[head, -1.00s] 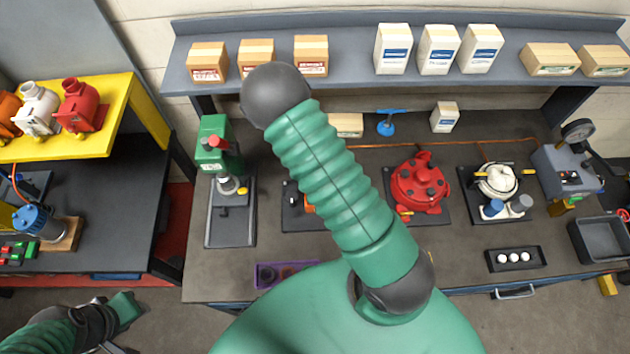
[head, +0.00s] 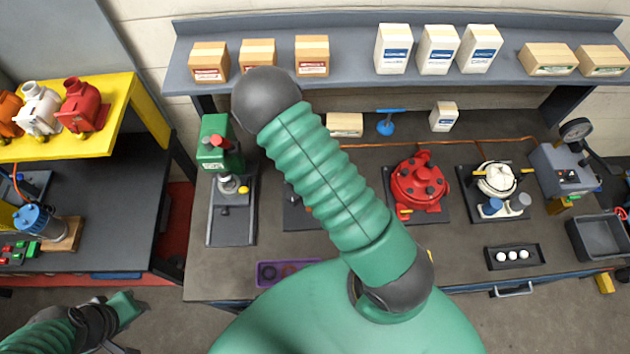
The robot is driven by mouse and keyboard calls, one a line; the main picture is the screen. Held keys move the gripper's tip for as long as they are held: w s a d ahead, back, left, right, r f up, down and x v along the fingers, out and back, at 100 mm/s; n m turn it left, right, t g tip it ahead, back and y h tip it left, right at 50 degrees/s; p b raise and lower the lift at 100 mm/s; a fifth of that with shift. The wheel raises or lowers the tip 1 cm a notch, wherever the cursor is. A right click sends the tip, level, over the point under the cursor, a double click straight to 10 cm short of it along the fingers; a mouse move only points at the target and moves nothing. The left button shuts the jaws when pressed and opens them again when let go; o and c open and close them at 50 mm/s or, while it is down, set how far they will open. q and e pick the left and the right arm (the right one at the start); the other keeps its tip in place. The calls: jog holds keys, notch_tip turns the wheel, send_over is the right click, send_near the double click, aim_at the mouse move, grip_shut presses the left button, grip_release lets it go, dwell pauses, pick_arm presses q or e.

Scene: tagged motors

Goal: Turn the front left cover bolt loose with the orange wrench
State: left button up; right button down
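A round red motor (head: 419,183) with dark knobs on its cover stands on a dark plate (head: 440,210) in mid-bench. A small yellow-orange piece (head: 404,214) shows at its front left; I cannot tell whether it is the orange wrench. Single cover bolts are too small to make out. My green ribbed limb crosses the middle and hides much of the bench left of the motor. My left arm comes in at the bottom left, with its end (head: 122,310) low beside the bench; its fingers are unclear. My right gripper is not in view.
A green press (head: 216,150) stands left on the bench. A white-topped motor (head: 497,180), a gauge box (head: 568,170) and a black tray with white balls (head: 513,256) are at the right. A purple tray (head: 270,273) lies at the front edge, partly hidden. Boxes line the rear shelf.

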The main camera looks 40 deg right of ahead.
pick_arm(q)
jog(key=shift+a+r, duration=0.15)
jog(key=shift+a, duration=0.2)
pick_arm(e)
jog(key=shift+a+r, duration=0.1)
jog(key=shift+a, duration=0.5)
pick_arm(q)
jog(key=shift+d, duration=0.15)
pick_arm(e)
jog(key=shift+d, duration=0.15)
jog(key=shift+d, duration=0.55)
pick_arm(q)
jog(key=shift+d, duration=0.15)
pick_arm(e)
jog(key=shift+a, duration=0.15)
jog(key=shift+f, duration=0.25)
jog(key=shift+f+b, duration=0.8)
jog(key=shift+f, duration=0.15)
pick_arm(q)
jog(key=shift+x, duration=0.85)
